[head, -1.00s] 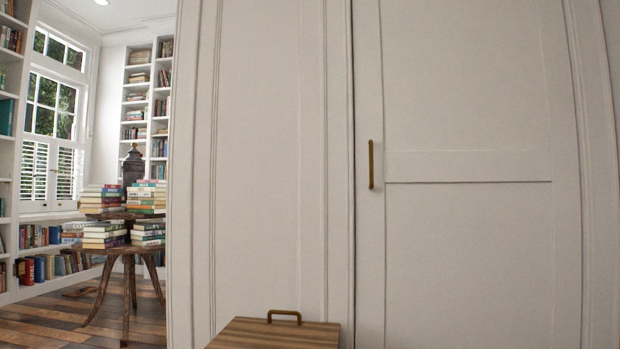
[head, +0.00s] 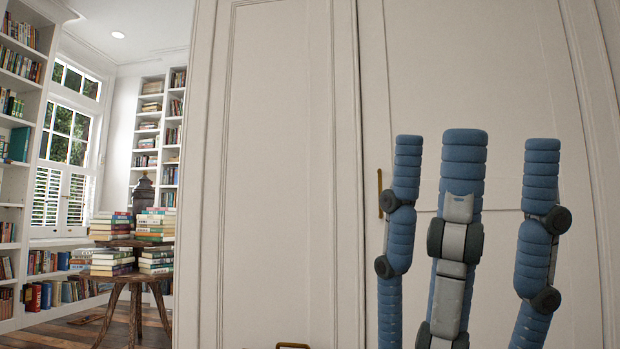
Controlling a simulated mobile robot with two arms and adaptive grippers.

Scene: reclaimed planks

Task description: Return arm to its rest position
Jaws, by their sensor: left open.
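My left gripper (head: 463,165) stands in the lower right of the head view, in front of the white door (head: 480,70). It has three blue padded fingers with grey and dark joints, all pointing up. The fingers are spread apart and nothing is between them, so it is open and empty. The rest of the left arm is below the frame. My right gripper is not in view.
A brass door handle (head: 380,192) is partly behind the leftmost finger. Another brass handle (head: 291,346) shows at the bottom edge. A round wooden table (head: 135,278) with stacked books stands at the left, before bookshelves (head: 150,130) and a window.

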